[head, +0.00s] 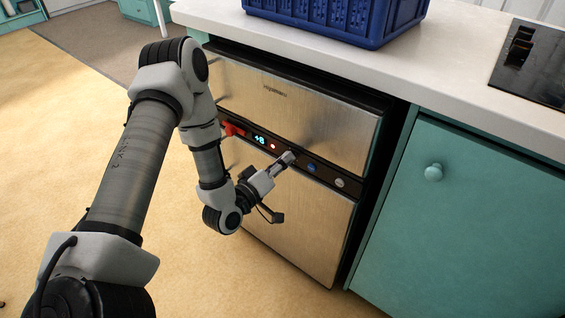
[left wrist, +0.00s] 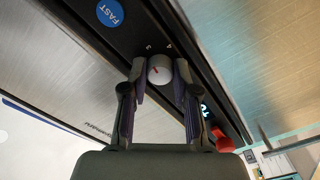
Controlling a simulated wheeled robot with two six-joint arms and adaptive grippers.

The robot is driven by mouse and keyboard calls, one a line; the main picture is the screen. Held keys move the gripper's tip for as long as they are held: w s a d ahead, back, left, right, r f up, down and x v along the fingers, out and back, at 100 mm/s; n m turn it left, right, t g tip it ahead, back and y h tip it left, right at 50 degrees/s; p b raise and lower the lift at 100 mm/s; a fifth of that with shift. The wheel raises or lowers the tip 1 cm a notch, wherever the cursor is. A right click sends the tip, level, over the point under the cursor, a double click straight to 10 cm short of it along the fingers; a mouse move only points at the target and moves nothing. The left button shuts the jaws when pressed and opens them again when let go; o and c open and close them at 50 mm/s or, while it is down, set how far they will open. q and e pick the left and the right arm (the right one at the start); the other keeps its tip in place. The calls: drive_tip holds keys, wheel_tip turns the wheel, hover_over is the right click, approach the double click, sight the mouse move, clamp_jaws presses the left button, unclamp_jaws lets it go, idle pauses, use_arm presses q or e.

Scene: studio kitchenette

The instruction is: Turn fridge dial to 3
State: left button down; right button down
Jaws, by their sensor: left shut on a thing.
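The fridge dial (left wrist: 160,68) is a small pale knob with a short red mark, on the dark control strip (left wrist: 140,30) in the left wrist view. My left gripper (left wrist: 160,75) is shut around it, one finger on each side. Small printed marks show on the strip beyond the dial, too small to read surely. In the head view my left gripper (head: 287,160) reaches the strip of the steel fridge (head: 290,205) and hides the dial. My right gripper is in neither view.
The strip also has a red part (head: 232,129), a lit display (head: 259,138), a blue FAST button (left wrist: 110,13) and a grey round part (head: 340,183). A blue crate (head: 340,22) stands on the counter above. A teal cabinet (head: 470,220) is to the right.

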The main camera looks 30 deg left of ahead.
use_arm(q)
drive_tip(key=c, duration=0.9)
unclamp_jaws()
drive_tip(key=s, duration=0.8)
drive_tip(key=s+a, duration=0.1)
drive_tip(key=s, duration=0.3)
